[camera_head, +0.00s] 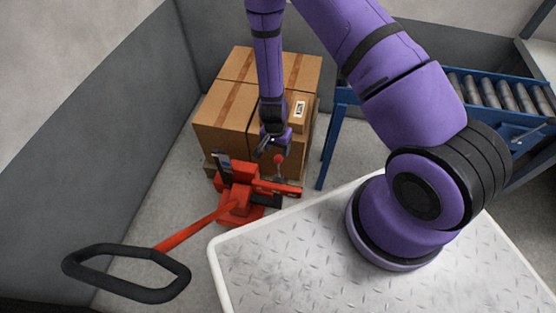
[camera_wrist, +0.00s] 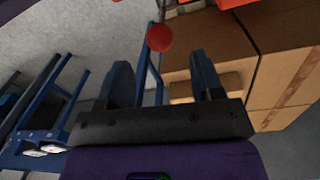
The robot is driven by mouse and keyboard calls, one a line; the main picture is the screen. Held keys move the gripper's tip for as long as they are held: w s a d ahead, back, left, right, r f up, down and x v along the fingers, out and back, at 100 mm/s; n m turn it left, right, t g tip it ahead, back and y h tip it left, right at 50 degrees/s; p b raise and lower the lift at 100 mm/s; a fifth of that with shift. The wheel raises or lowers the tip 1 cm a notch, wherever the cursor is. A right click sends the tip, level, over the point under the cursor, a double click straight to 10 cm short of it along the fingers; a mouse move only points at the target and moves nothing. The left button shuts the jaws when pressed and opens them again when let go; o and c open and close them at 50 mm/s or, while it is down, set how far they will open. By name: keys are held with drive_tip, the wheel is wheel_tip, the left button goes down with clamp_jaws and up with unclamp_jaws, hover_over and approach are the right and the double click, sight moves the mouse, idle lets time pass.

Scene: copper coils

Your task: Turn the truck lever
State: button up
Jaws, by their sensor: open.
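The truck is a red pallet truck (camera_head: 238,192) on the floor, with a long red bar and a black loop handle (camera_head: 75,265) reaching toward the front left. Its lever has a red ball knob (camera_head: 279,159) on a thin stem, standing at the truck's right side. The knob also shows in the wrist view (camera_wrist: 159,37), beyond the fingertips and between their lines. My gripper (camera_head: 267,149) is open and empty, close to the knob on its upper left in the head view. Its two fingers (camera_wrist: 160,65) show apart in the wrist view. I cannot tell whether any finger touches the lever.
Cardboard boxes (camera_head: 225,115) are stacked on a pallet behind the truck, close to my gripper. A blue roller conveyor (camera_head: 328,145) stands at the right. Grey walls (camera_head: 110,120) close the left and back. Bare floor (camera_head: 170,195) lies left of the truck.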

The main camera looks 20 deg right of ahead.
sight(278, 158)
drive_tip(key=f, duration=0.8)
drive_tip(key=shift+s+d+f, duration=0.15)
drive_tip(key=shift+s+f, duration=0.05)
drive_tip(key=shift+f, duration=0.05)
drive_tip(key=shift+c, duration=0.4)
clamp_jaws()
